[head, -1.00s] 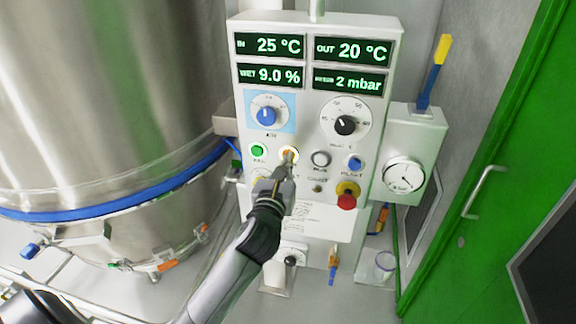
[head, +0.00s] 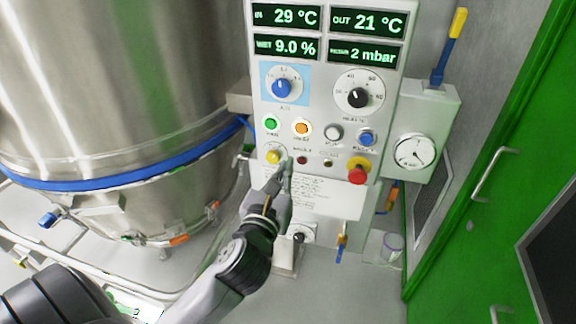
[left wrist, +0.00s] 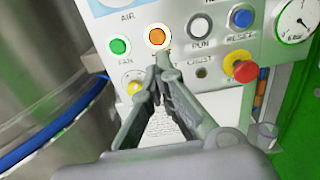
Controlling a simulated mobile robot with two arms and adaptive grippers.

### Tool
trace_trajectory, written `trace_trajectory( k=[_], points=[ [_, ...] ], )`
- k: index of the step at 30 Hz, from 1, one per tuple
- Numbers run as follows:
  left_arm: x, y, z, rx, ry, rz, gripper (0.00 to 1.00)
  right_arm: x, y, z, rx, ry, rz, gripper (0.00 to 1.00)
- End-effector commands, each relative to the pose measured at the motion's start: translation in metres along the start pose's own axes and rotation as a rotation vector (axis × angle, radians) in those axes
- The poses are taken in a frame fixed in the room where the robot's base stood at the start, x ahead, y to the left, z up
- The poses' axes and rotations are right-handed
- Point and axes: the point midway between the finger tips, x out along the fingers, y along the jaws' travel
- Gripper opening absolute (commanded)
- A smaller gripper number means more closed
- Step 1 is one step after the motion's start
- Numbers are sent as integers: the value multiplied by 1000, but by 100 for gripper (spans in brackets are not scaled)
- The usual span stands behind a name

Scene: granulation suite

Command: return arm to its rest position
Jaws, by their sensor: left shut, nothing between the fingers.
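My left gripper (head: 284,163) is shut and empty in front of the lower part of the white control panel (head: 325,75). In the left wrist view the shut fingertips (left wrist: 160,60) point up just below the orange button (left wrist: 157,37), and I cannot tell the exact gap. My left arm (head: 225,275) reaches in from the lower left. My right gripper is not in view.
A steel vessel (head: 110,80) with a blue band (head: 110,182) stands at the left. A red emergency knob (head: 357,175) and a gauge box (head: 420,135) are at the right. A green door (head: 470,190) with a handle stands at the far right. Grey floor shows below.

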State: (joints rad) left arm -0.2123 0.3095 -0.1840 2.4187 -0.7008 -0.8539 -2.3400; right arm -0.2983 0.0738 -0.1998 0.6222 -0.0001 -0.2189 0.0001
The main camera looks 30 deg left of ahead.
Motion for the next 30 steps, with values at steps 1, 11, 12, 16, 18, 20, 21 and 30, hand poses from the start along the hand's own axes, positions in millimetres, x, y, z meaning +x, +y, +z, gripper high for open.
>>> trace_trajectory(
  k=[1, 11, 12, 16, 18, 20, 21, 30],
  points=[
    [-1, 0, 0, 0, 0, 0, 0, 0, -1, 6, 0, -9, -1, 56],
    [0, 0, 0, 0, 0, 0, 0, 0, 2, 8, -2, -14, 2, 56],
    [0, 0, 0, 0, 0, 0, 0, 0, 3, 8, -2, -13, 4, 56],
    [0, 0, 0, 0, 0, 0, 0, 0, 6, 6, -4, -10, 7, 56],
    [0, 0, 0, 0, 0, 0, 0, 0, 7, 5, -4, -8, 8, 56],
    [0, 0, -1, -1, 2, 0, 0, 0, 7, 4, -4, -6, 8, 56],
    [1, 0, -4, -6, 7, -1, 0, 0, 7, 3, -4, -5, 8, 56],
    [24, -13, -157, -347, 273, 8, 0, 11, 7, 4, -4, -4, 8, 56]
  ],
)
